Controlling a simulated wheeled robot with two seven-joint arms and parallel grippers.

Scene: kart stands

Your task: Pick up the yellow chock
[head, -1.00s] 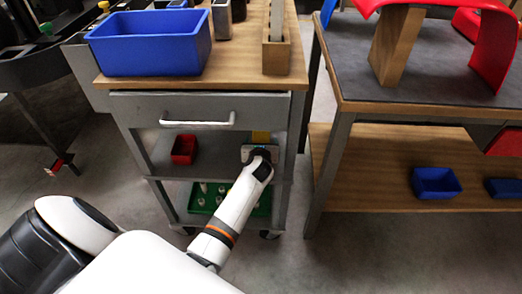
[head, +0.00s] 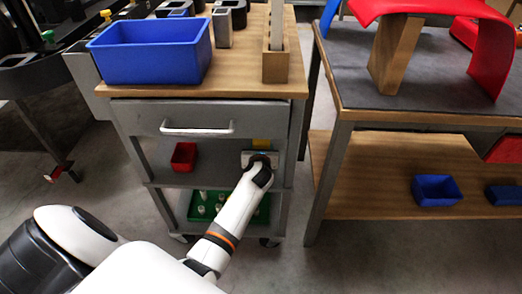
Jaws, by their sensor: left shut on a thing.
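The yellow chock (head: 262,142) is a small yellow patch on the middle shelf of the grey cart, under the drawer. It shows just beyond my left gripper (head: 260,155). The gripper is inside the shelf opening and is shut on the chock. The wrist hides the fingers and most of the chock, so I cannot tell whether it touches the shelf. My right gripper is not in view.
A red bin (head: 184,156) stands left on the same shelf. The drawer handle (head: 197,130) is above. A green tray (head: 212,207) is on the shelf below. A blue bin (head: 152,52) stands on the cart top. A workbench (head: 425,70) is close on the right.

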